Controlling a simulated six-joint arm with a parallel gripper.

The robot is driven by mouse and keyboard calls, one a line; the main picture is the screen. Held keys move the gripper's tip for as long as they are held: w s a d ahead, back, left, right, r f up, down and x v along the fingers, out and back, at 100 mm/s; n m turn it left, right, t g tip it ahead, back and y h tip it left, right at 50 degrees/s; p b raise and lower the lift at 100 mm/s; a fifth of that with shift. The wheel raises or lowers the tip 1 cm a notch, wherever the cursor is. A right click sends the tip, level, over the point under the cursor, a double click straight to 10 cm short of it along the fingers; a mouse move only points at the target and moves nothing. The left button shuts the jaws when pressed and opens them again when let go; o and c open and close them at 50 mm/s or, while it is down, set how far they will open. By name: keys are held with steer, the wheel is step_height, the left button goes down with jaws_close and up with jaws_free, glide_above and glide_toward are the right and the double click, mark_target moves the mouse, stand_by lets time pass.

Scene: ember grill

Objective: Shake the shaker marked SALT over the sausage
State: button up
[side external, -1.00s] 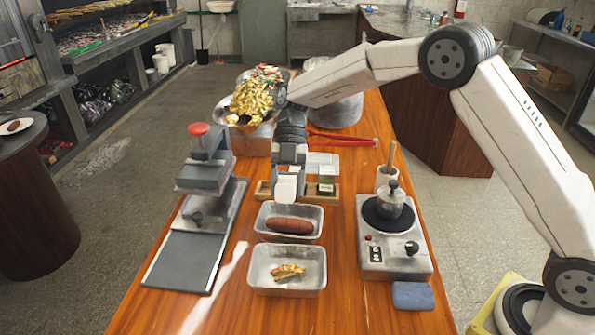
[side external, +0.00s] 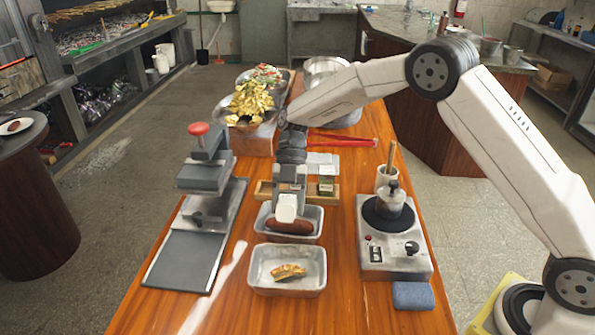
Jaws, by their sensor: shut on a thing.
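My gripper (side external: 289,186) is shut on a small white shaker (side external: 286,208), held over the far part of a metal tray. Its label is not readable from here, and the jaws partly hide it. The brown sausage (side external: 290,228) lies in that metal tray (side external: 262,228), just below and nearer the camera than the shaker. The shaker overlaps the sausage's upper edge in this view, and I cannot tell the exact gap.
A second metal tray (side external: 257,285) with a grilled piece (side external: 289,271) sits in front. A grey press (side external: 205,200) stands left, and a hot plate (side external: 395,262) with a small pot (side external: 391,199) stands right. Red tongs (side external: 345,140) and food trays lie behind.

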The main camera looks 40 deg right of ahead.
mark_target(287, 199)
stand_by(2.3)
steer(key=shift+r, duration=0.1)
steer(key=shift+r, duration=2.5)
steer(key=shift+f, duration=0.1)
